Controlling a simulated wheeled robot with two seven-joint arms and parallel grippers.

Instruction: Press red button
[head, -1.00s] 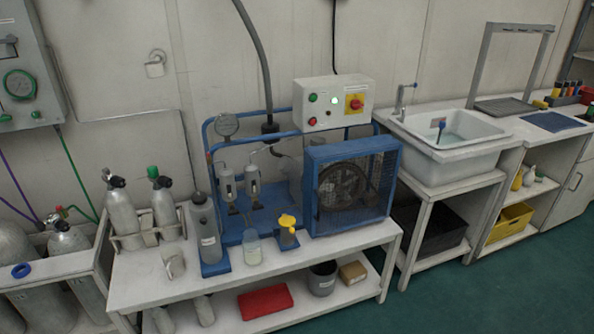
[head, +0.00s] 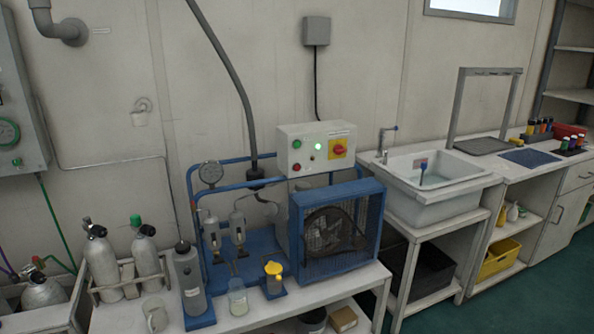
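The red button (head: 297,168) is at the lower left of the front of a pale control box (head: 316,132). A green button (head: 296,143) sits above it. To the right are a lit greenish-white lamp (head: 318,146) and a red rotary knob on a yellow plate (head: 338,148). The box is mounted above the blue compressor frame (head: 295,222), over the mesh fan guard. Nothing covers the red button. Neither of my grippers shows in the head view.
The compressor stands on a white bench (head: 240,318) with a grey bottle (head: 189,280), a small jar (head: 238,298) and a yellow-topped piece (head: 274,275) at the front. Gas cylinders (head: 102,268) stand at left. A sink (head: 432,183) is at right. Green floor is open at lower right.

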